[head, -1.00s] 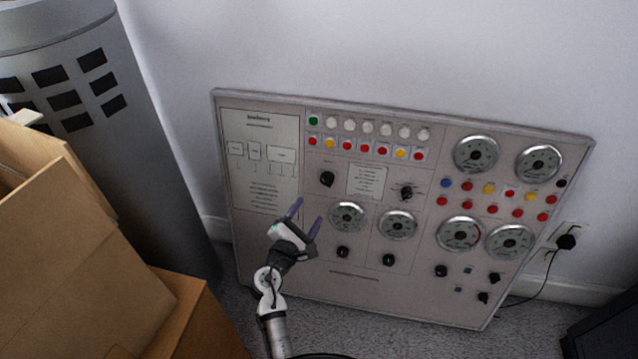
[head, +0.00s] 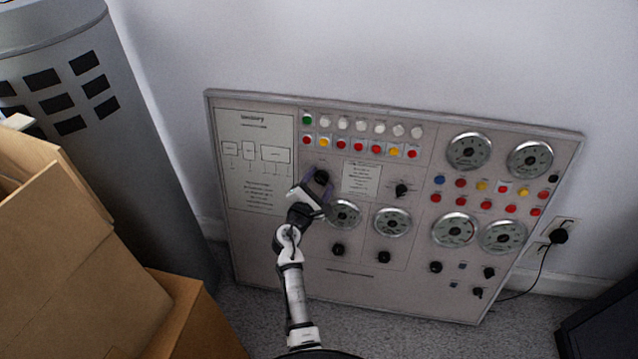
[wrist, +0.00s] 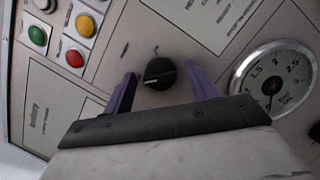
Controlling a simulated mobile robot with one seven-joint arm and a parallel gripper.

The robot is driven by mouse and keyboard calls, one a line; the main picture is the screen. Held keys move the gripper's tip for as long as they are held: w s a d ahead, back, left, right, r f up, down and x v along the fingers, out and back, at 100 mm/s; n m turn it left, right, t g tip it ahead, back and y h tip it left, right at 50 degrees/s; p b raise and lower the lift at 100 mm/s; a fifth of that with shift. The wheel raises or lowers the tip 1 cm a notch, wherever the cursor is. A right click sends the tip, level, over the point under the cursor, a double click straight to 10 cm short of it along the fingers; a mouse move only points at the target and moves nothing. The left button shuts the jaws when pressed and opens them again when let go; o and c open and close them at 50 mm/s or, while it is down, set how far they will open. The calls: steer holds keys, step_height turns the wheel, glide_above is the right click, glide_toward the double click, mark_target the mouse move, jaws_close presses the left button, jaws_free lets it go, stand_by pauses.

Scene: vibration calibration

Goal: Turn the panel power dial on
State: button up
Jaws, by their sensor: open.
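The grey control panel (head: 400,285) leans against the wall. A black dial (head: 321,177) sits on it below the left end of the red and yellow buttons. In the wrist view the same black dial (wrist: 160,73) shows a pale pointer line and lies between my two purple fingers. My gripper (head: 319,182) is open around the dial, one finger on each side, with a visible gap to both. I cannot tell how deep the fingertips reach.
Gauges (head: 343,214) and more black knobs (head: 401,190) lie right of and below my gripper. Cardboard boxes (head: 60,260) and a grey cylinder (head: 150,150) stand at the left. A black plug (head: 558,236) with a cable is at the right.

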steer(key=c, duration=1)
steer(key=shift+m, duration=0.3)
steer(key=m, duration=0.2)
steer(key=m+g, duration=0.1)
steer(key=m, duration=0.1)
steer(key=shift+a+m+g+h+b, duration=0.1)
steer(key=shift+m+g+h+b, duration=0.2)
steer(key=shift+m+b, duration=0.1)
steer(key=m+g, duration=0.1)
steer(key=m, duration=0.3)
steer(key=shift+r+m, duration=0.15)
steer(key=shift+m, duration=0.15)
steer(key=m+g+y, duration=0.1)
steer(key=m, duration=0.3)
steer(key=shift+r, duration=0.1)
steer(key=shift+m+g+y+p, duration=0.3)
steer(key=shift+m+y+p, duration=0.15)
steer(key=shift+m, duration=1.35)
